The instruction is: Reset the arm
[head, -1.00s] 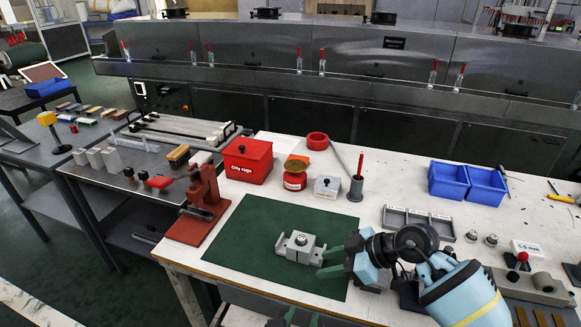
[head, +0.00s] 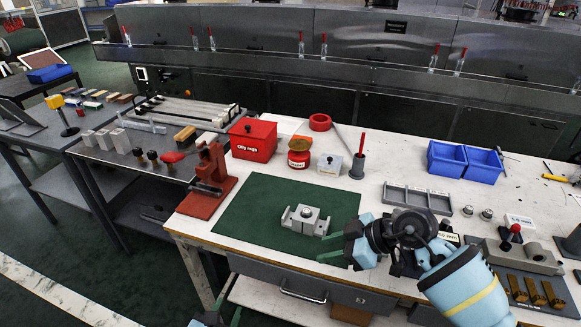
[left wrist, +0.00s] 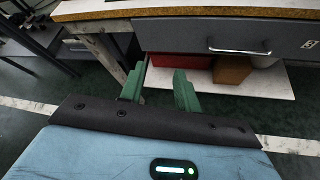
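My right arm reaches in from the right over the bench. The gripper appears empty and apart from the block. My left gripper (head: 227,318) is at the bottom edge of the head view, low in front of the bench, mostly cut off. In the left wrist view my left gripper (left wrist: 158,88) has its two green fingers apart with nothing between them.
The white bench (head: 200,226) holds a red press (head: 208,180), a red rags box (head: 252,139), blue bins (head: 465,162) and a grey tray (head: 417,198). Under its front edge are a grey drawer (left wrist: 225,36) and a lower shelf (left wrist: 220,82). Floor lies open at lower left.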

